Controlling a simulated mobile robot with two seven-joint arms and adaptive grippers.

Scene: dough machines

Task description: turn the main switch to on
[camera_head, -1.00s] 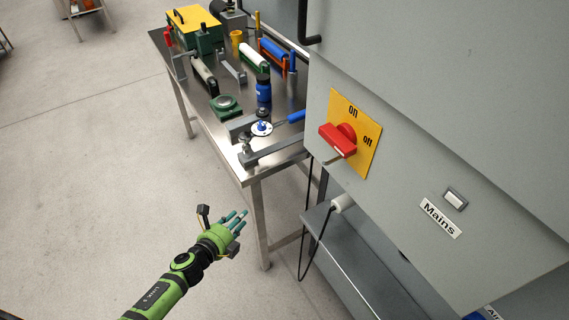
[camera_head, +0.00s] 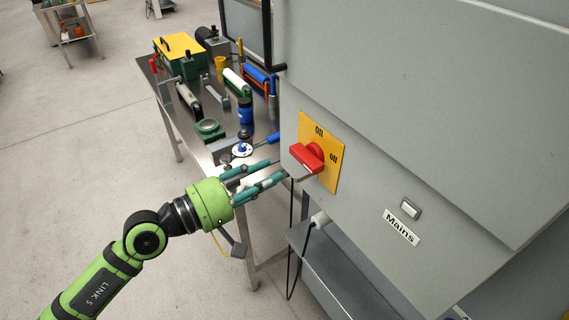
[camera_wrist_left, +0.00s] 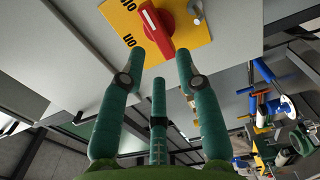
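The main switch is a red rotary handle (camera_head: 307,157) on a yellow plate (camera_head: 331,174) on the grey cabinet's front. The plate reads "On" at the top and "Off" at the right. My left gripper (camera_head: 280,169) has green fingers pointing at the handle, with the tips just left of it in the head view. In the left wrist view the red handle (camera_wrist_left: 157,30) lies beyond the spread fingertips (camera_wrist_left: 160,62), its near end roughly between them. Contact cannot be made out. The left gripper is open and empty. My right gripper is not in view.
The grey cabinet (camera_head: 430,110) carries a "Mains" label (camera_head: 401,227) and a small rocker button (camera_head: 411,208). A metal table (camera_head: 195,135) with tools and a yellow-topped box (camera_head: 180,46) stands behind left. A cable hangs below the cabinet. Open floor lies left.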

